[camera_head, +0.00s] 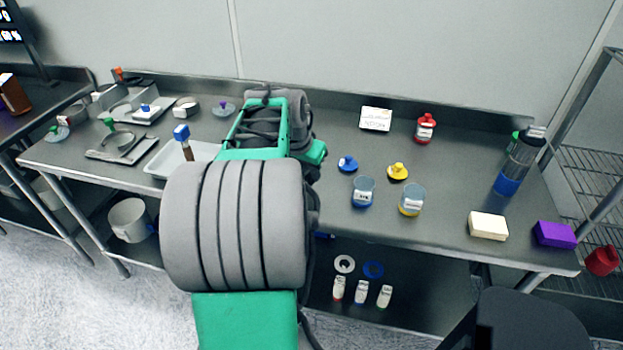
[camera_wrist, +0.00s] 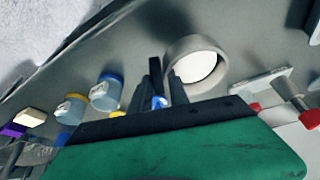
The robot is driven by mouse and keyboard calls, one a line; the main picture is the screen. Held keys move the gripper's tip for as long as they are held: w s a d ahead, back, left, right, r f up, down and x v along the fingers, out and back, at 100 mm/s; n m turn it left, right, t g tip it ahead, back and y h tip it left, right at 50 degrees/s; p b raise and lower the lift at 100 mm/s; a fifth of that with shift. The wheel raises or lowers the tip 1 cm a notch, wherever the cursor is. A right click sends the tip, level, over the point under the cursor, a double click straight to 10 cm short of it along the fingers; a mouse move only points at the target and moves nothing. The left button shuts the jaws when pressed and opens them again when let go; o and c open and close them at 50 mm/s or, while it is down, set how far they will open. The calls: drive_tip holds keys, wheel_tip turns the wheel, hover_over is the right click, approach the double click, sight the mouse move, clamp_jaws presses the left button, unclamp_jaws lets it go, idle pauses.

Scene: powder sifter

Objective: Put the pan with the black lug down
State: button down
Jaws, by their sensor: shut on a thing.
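The pan (camera_wrist: 168,59) shows in the wrist view as a round grey ring with a pale inside, just beyond my fingertips. My gripper (camera_wrist: 165,92) is shut, its dark fingers close together at the pan's near side. A dark upright piece stands at the fingers, and I cannot tell the black lug apart from them. I cannot tell whether the pan touches the table. In the head view my own arm hides the gripper and the pan. A small blue thing (camera_wrist: 159,102) shows between or behind the fingers.
On the steel table (camera_head: 440,180), a blue lid (camera_head: 347,163), a yellow lid (camera_head: 398,171) and two jars (camera_head: 363,192) (camera_head: 411,201) stand right of my arm. A white tray (camera_head: 160,168) lies left of it. A card (camera_head: 376,119) and red bottle (camera_head: 425,129) stand behind.

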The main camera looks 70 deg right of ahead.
drive_tip(key=x, duration=0.5)
drive_tip(key=shift+w+d+f, duration=0.1)
drive_tip(key=shift+w+f, duration=0.05)
drive_tip(key=shift+f, duration=0.25)
drive_tip(key=shift+f, duration=0.1)
drive_tip(key=c, duration=1.2)
unclamp_jaws()
drive_tip(key=shift+c, duration=0.2)
drive_tip(key=v, duration=1.2)
drive_tip(key=w+a+f+n+t, duration=0.15)
drive_tip(key=w+a+n, duration=0.55)
drive_tip(key=w+a, duration=0.7)
drive_tip(key=a+f+n+t+y, duration=0.1)
drive_tip(key=a+n, duration=0.5)
drive_tip(key=a, duration=0.8)
drive_tip(key=a+f+n+t+y, duration=0.1)
drive_tip(key=a+f+n+y, duration=0.2)
drive_tip(key=a, duration=1.2)
drive_tip(key=f+n, duration=0.1)
drive_tip(key=n, duration=0.2)
drive_tip(key=shift+s+a, duration=0.15)
drive_tip(key=shift+a, duration=0.05)
drive_tip(key=shift+f, duration=0.15)
